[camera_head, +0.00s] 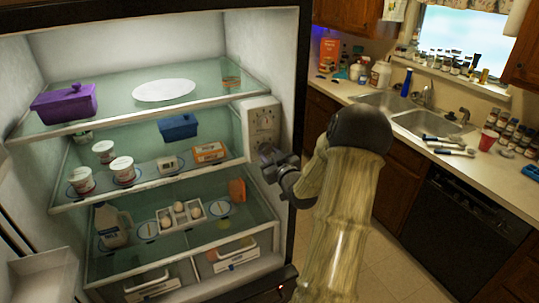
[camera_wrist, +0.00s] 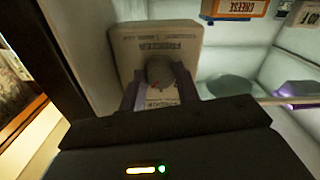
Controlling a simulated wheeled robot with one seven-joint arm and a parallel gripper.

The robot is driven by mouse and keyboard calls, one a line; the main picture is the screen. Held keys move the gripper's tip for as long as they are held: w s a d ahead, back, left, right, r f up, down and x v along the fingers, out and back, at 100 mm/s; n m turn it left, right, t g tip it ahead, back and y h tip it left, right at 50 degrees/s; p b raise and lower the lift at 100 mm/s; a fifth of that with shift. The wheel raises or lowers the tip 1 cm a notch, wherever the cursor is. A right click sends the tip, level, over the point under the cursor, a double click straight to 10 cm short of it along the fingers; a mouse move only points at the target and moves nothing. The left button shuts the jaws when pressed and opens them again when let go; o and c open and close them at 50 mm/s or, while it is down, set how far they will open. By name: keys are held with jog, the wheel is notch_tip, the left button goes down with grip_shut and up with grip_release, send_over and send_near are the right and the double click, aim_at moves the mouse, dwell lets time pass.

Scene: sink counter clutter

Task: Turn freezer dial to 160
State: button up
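The freezer dial is a dark round knob (camera_wrist: 160,70) on a pale control panel (camera_wrist: 125,42) with printed lettering, seen in the wrist view. The panel (camera_head: 262,113) is on the right inner wall of the open fridge in the head view, with a marked dial face on its upper part. My gripper (camera_head: 268,158) is at the panel's lower part and hides what is behind it. In the wrist view my gripper (camera_wrist: 160,82) has one finger on each side of the knob, spread apart. I cannot tell whether they touch it. The knob's pointer setting is too small to read.
Fridge shelves hold a purple dish (camera_head: 65,103), a white plate (camera_head: 164,90), a blue container (camera_head: 178,127), an orange cheese box (camera_head: 209,152) and eggs (camera_head: 180,208). The fridge's right edge is close to my gripper. A cluttered sink counter (camera_head: 400,122) stands at right.

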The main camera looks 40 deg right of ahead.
jog(key=shift+f+m+b, duration=0.1)
jog(key=shift+m+b, duration=0.3)
jog(key=shift+b, duration=0.2)
jog(key=shift+m+b, duration=0.5)
jog(key=shift+m, duration=0.1)
jog(key=o, duration=1)
jog(key=shift+s, duration=0.1)
jog(key=b+v, duration=0.6)
jog(key=v, duration=1.1)
jog(key=shift+s, duration=0.15)
jog(key=shift+d, duration=0.1)
